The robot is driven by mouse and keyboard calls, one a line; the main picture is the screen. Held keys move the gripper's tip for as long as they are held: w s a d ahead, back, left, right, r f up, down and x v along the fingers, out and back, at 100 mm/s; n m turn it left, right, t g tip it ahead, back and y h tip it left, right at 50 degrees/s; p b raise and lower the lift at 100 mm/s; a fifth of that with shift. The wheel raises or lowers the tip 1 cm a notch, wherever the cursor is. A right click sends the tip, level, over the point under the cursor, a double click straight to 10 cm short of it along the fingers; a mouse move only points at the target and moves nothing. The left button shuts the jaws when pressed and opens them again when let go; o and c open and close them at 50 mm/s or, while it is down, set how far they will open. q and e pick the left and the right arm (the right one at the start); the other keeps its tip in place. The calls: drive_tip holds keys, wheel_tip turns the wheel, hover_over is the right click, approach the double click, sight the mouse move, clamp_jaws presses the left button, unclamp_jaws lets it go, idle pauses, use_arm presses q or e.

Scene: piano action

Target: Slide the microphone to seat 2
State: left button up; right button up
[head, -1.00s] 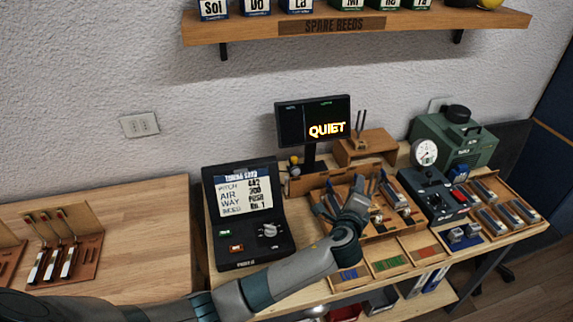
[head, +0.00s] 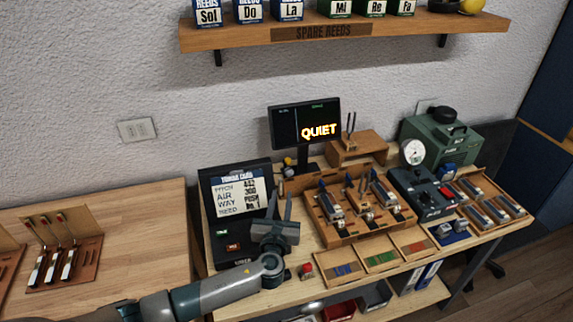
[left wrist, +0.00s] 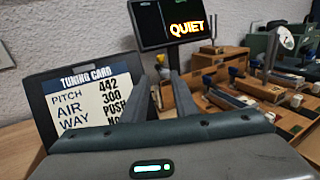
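What looks like the microphone, a small grey-and-yellow round head (head: 289,162), stands behind the left end of the wooden work tray (head: 325,235), below the display. It also shows small in the left wrist view (left wrist: 163,72), beyond the gap between the fingers. No seat numbers are readable, so I cannot tell which place is seat 2. My left gripper (head: 279,203) is open and empty, fingers pointing up and away, between the tuning card box and the tray. Its two fingers (left wrist: 161,95) stand apart in the left wrist view. My right gripper is out of view.
The black tuning card box (head: 240,210) stands left of my gripper. The display (head: 305,122) reads QUIET. A small red knob (head: 306,270) and bins of coloured strips (head: 380,258) lie in front. A control box with red buttons (head: 425,190) stands right. The left bench is mostly clear.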

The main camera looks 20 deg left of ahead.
sight(288, 162)
use_arm(q)
drive_tip(key=shift+w, duration=0.15)
drive_tip(key=b+x, duration=0.5)
drive_tip(key=x, duration=0.3)
drive_tip(key=b+x, duration=0.5)
drive_tip(key=x, duration=0.3)
drive_tip(key=shift+f, duration=0.2)
drive_tip(key=shift+w+r+b, duration=0.15)
drive_tip(key=shift+w+b, duration=0.15)
drive_tip(key=shift+w, duration=0.3)
clamp_jaws()
